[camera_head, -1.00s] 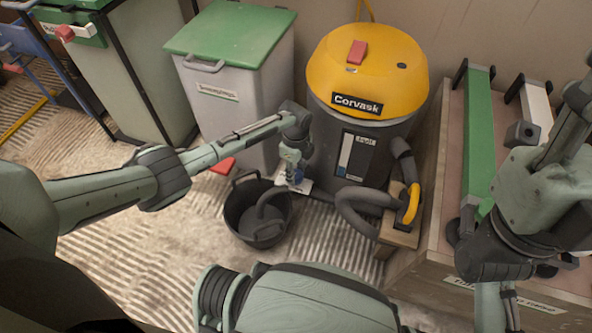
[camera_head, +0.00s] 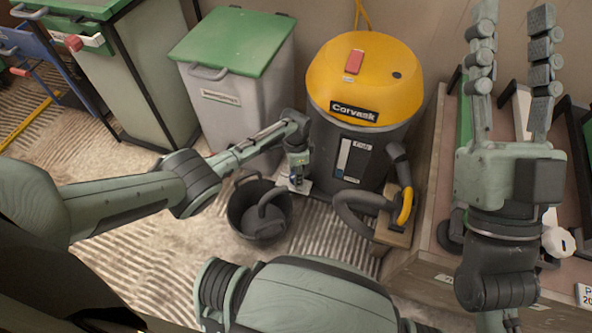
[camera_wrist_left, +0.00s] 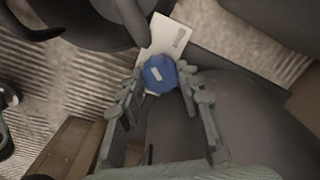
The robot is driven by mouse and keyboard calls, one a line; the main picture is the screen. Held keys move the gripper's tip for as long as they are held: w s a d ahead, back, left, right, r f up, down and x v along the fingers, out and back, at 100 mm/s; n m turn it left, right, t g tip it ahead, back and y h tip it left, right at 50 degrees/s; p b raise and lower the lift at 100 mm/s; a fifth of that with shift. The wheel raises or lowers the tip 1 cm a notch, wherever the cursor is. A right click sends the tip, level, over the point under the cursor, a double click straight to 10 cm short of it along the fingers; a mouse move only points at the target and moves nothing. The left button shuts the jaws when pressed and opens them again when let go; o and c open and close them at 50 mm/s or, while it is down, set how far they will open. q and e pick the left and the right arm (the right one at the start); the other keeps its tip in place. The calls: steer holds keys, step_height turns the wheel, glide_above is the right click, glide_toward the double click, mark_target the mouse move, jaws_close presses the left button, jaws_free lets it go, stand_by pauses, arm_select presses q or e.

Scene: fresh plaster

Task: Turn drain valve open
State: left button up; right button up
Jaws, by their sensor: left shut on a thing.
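The drain valve has a round blue knob (camera_wrist_left: 159,74) with a pale mark, low at the front of the yellow-topped vacuum (camera_head: 364,80). In the left wrist view the fingers of my left gripper (camera_wrist_left: 158,82) are closed around the knob from both sides. In the head view my left gripper (camera_head: 298,180) points down at the vacuum's base and mostly hides the knob. A white label plate (camera_wrist_left: 170,36) lies beside the knob. My right gripper (camera_head: 512,65) is raised over the bench at the right, fingers spread apart and empty.
A black bucket (camera_head: 240,212) stands on the ridged floor just left of the valve. A grey hose (camera_head: 352,212) with a yellow part curls at the right. A green-lidded bin (camera_head: 228,100) stands behind. The bench (camera_head: 425,240) holds rails and a white item.

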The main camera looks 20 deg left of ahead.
arm_select(q)
steer(key=n+p, duration=0.1)
steer(key=n, duration=0.2)
steer(key=shift+s+n, duration=0.1)
steer(key=shift+n, duration=0.3)
steer(key=shift+n+p, duration=0.3)
steer(key=shift+n, duration=1.7)
arm_select(e)
steer(key=shift+w+a+f+g+h, duration=0.1)
steer(key=shift+w+a+f+g, duration=0.2)
steer(key=shift+f+g, duration=0.25)
steer(key=shift+w+a+f+g+h, duration=0.15)
steer(key=shift+w+f+g, duration=0.15)
steer(key=shift+f+g, duration=0.25)
steer(key=shift+w+a+f+g+h, duration=0.1)
steer(key=shift+w+a+f+g, duration=0.2)
steer(key=shift+f+g, duration=0.25)
arm_select(q)
steer(key=o, duration=1.2)
steer(key=shift+c, duration=0.2)
arm_select(e)
steer(key=shift+f, duration=0.1)
steer(key=shift+f, duration=0.1)
arm_select(q)
steer(key=shift+r, duration=0.15)
step_height(320, 180, up, 12)
